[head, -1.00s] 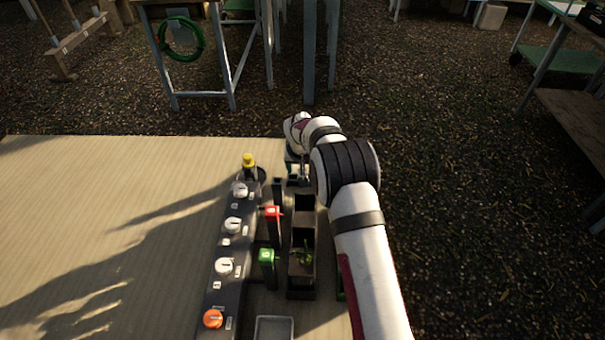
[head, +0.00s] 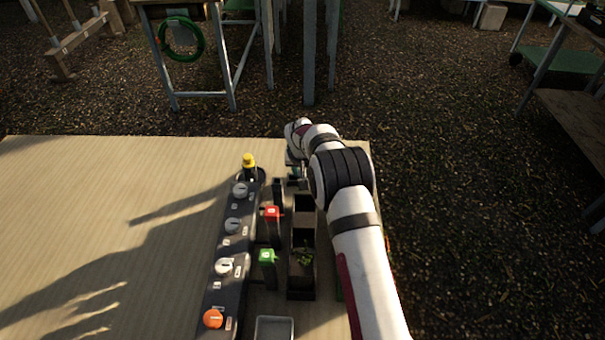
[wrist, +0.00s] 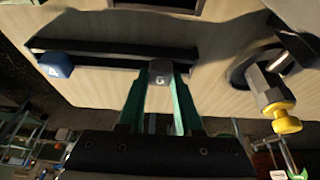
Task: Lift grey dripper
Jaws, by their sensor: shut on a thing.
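The grey dripper (wrist: 160,73) has a square grey top with a pale mark, in the middle of the wrist view. My gripper (wrist: 160,88) has green fingers, one on each side of this top, and is shut on it. The dripper stands over a long dark slotted holder (wrist: 105,62); how far it sits in the holder is hidden. In the head view my gripper (head: 296,172) is at the back of the table, mostly covered by my own wrist, and the dripper cannot be made out there.
A blue-topped piece (wrist: 57,65) stands in the same holder. Red-topped (head: 272,213) and green-topped (head: 267,256) pieces stand nearer. A yellow-knobbed part (head: 249,161) and a dark bar with dials (head: 228,250) lie left, a dark planter box (head: 303,275) right. The table's left is clear.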

